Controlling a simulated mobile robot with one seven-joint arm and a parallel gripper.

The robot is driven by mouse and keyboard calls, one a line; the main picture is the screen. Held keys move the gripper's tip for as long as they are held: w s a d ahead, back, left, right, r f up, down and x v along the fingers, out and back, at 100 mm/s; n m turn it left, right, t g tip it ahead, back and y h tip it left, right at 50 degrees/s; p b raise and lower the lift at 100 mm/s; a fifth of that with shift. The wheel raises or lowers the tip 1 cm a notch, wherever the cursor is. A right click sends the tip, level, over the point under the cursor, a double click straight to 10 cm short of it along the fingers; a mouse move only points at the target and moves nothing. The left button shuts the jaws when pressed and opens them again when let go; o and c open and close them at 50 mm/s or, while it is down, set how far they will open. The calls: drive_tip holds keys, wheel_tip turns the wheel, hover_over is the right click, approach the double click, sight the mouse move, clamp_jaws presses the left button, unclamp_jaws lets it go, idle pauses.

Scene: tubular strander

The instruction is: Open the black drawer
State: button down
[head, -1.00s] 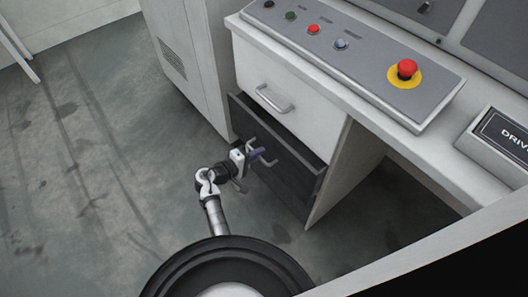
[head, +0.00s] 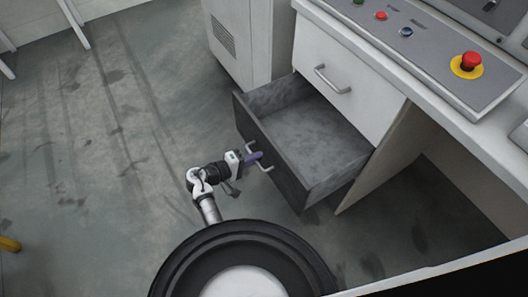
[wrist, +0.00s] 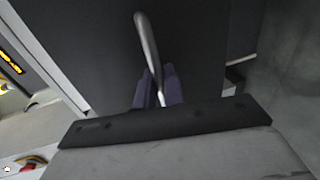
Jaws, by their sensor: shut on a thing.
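The black drawer (head: 285,165) is the lower one under the console and stands well out from the cabinet. Its grey inside shows and looks empty. Its pale bar handle (head: 264,167) is on the front face. My gripper (head: 256,160) is shut on the handle. In the wrist view the purple fingers (wrist: 158,92) close around the metal handle (wrist: 148,45), against the dark drawer front (wrist: 100,50). The fingertips are partly hidden by the gripper's own body.
A white drawer (head: 345,75) with a metal handle is shut above the black one. The console (head: 430,50) has several buttons and a red emergency stop (head: 469,62). A grey cabinet (head: 235,40) stands left. Floor (head: 110,160) on the left is clear.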

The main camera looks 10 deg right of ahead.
drive_tip(key=shift+f+v, duration=0.15)
drive_tip(key=shift+v, duration=0.6)
drive_tip(key=shift+f+v, duration=0.15)
drive_tip(key=shift+v, duration=0.55)
drive_tip(key=c, duration=1.6)
unclamp_jaws()
drive_tip(key=shift+c, duration=0.2)
drive_tip(key=shift+a, duration=0.1)
drive_tip(key=v, duration=1.4)
drive_tip(key=shift+b, duration=0.35)
